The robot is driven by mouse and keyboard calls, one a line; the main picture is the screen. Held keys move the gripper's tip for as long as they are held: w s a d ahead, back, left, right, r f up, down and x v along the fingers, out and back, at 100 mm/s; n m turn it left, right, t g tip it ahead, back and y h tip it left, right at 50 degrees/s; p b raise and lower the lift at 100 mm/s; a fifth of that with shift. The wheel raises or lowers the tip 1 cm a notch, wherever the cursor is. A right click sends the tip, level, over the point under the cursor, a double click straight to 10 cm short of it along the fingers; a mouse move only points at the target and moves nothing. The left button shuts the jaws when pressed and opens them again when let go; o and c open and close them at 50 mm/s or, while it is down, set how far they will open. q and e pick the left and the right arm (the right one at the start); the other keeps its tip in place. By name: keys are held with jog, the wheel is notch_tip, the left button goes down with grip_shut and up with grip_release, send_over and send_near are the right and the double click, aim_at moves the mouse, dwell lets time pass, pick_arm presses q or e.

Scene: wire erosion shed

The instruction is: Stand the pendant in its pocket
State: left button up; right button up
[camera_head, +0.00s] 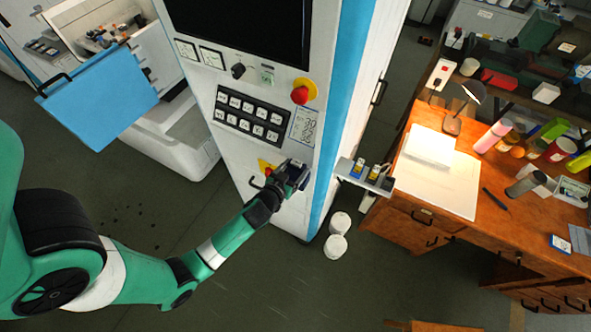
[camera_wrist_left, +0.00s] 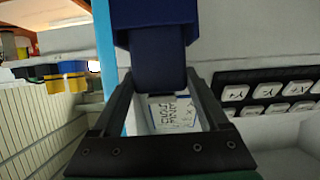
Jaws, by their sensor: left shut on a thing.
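My left gripper (camera_head: 290,178) is in front of the lower part of the white machine's front, near its right edge. It is shut on a dark blue block-like thing, which I take to be the pendant (camera_wrist_left: 155,40); it shows between the two black fingers in the left wrist view. Its far end runs out of the top of that view. A grey holder (camera_head: 346,168) juts from the machine's side, right of the gripper and apart from it. It carries blue-and-yellow things (camera_wrist_left: 65,78). I cannot tell which part is the pocket. My right gripper is not in view.
The machine panel has a keypad (camera_head: 249,117) and a red stop button (camera_head: 299,95). White rolls (camera_head: 335,246) stand on the floor below the holder. A wooden desk (camera_head: 420,215) with a lamp, papers and bottles is at the right. The floor between is mostly clear.

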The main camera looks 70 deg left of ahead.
pick_arm(q)
jog(key=shift+f, duration=0.15)
jog(key=o, duration=1.5)
jog(key=shift+r, duration=0.25)
jog(key=b+v, duration=0.1)
jog(key=v, duration=1.1)
jog(key=shift+a, duration=0.1)
